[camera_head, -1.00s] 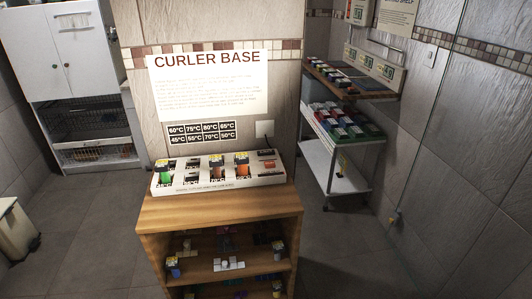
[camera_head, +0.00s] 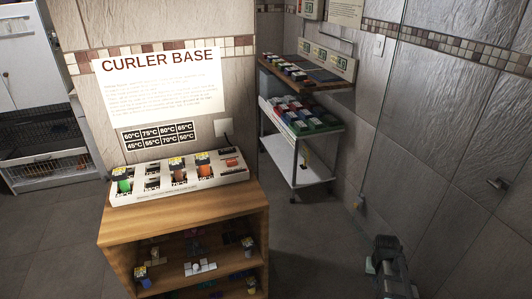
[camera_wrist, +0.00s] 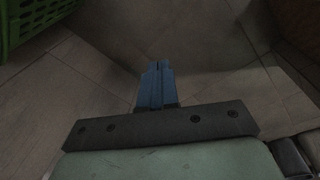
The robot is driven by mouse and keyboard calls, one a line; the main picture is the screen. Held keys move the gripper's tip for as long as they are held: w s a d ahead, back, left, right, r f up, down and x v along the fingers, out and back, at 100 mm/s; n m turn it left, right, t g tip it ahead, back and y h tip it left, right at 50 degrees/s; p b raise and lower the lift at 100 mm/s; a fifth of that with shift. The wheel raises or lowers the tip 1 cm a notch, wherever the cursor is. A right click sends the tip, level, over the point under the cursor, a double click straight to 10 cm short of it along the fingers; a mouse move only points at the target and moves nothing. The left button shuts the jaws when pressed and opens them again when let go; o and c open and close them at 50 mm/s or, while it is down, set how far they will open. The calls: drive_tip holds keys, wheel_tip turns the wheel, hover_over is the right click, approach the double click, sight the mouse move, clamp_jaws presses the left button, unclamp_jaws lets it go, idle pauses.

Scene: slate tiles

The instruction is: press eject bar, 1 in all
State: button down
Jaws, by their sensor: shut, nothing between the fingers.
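The white curler base (camera_head: 150,197) lies on top of a wooden cabinet in the head view, under the "CURLER BASE" sign. Green, orange and dark pieces stand in its slots, some with yellow-marked tops. Small dark and orange parts (camera_head: 232,162) show at its right end. I cannot tell which part is the eject bar. My gripper (camera_wrist: 157,84) is shut and empty in the wrist view, its blue-grey fingers together over bare floor. It is far from the base. Part of my arm shows at the lower right of the head view.
The wooden cabinet (camera_head: 185,219) has open shelves holding small items. A white cart (camera_head: 302,165) with coloured boxes stands to its right, below a wall shelf (camera_head: 318,84). A green crate (camera_wrist: 30,20) shows in the wrist view.

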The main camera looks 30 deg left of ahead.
drive_tip(key=w+a+r+n+t, duration=0.1)
drive_tip(key=w+a+r, duration=0.45)
drive_tip(key=a, duration=0.25)
drive_tip(key=w+a+r+n+t, duration=0.1)
drive_tip(key=w+a+r, duration=0.3)
drive_tip(key=w+a, duration=0.25)
wheel_tip(320, 180, up, 34)
drive_tip(key=n+t, duration=0.5)
drive_tip(key=t, duration=0.1)
hover_over(225, 151)
drive_tip(key=shift+s+f+y, duration=0.1)
drive_tip(key=shift+f+y, duration=0.1)
drive_tip(key=shift+y, duration=0.2)
drive_tip(key=shift+f, duration=0.2)
drive_tip(key=shift+f, duration=4.25)
drive_tip(key=shift+f, duration=0.15)
drive_tip(key=shift+f, duration=0.25)
